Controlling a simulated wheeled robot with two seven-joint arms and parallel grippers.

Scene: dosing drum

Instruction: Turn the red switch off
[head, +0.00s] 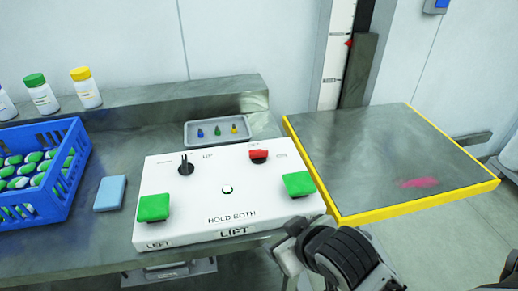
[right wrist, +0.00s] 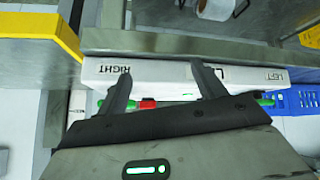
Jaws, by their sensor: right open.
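The red switch (head: 259,155) sits on a dark round base near the back right of the white control box (head: 215,192). In the right wrist view, a red part (right wrist: 147,104) shows between my fingers, partly hidden by the gripper body. My right gripper (head: 290,240) is by the box's front right edge, apart from the red switch. In the right wrist view its two fingers (right wrist: 163,72) are spread with nothing held. My left gripper is not in view.
A yellow-edged platform (head: 400,150) stands to the right. A blue crate (head: 72,190), blue block (head: 110,193) and small tray (head: 190,143) are nearby.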

